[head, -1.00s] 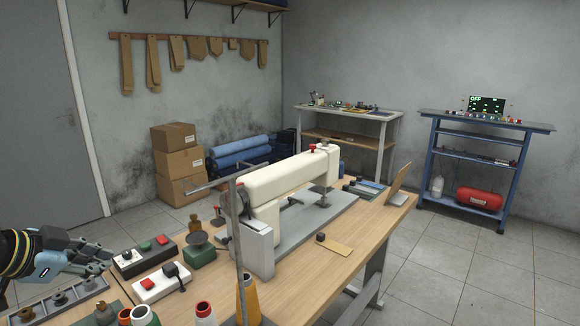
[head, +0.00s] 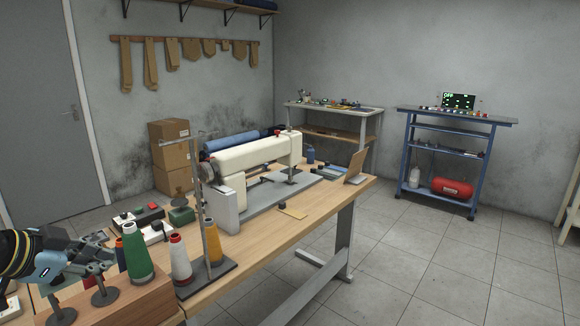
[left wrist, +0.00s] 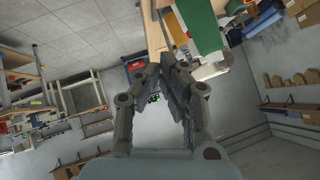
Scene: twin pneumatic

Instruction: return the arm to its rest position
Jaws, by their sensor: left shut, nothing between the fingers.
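My left gripper (head: 100,252) is at the lower left of the head view, beside the green thread cone and above the near end of the sewing table (head: 268,232). Its fingers are together with nothing between them. In the left wrist view the gripper's fingers (left wrist: 172,75) also meet and hold nothing. The green cone (head: 137,252) stands just right of the fingers in the head view; whether they touch it I cannot tell. My right gripper does not show in either view.
A red and white cone (head: 179,258) and an orange cone (head: 213,243) stand by a thin metal thread stand (head: 204,215). The white sewing machine (head: 250,160) fills the table's middle. A blue bench (head: 459,122) stands at the back right. The floor (head: 430,255) at right is clear.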

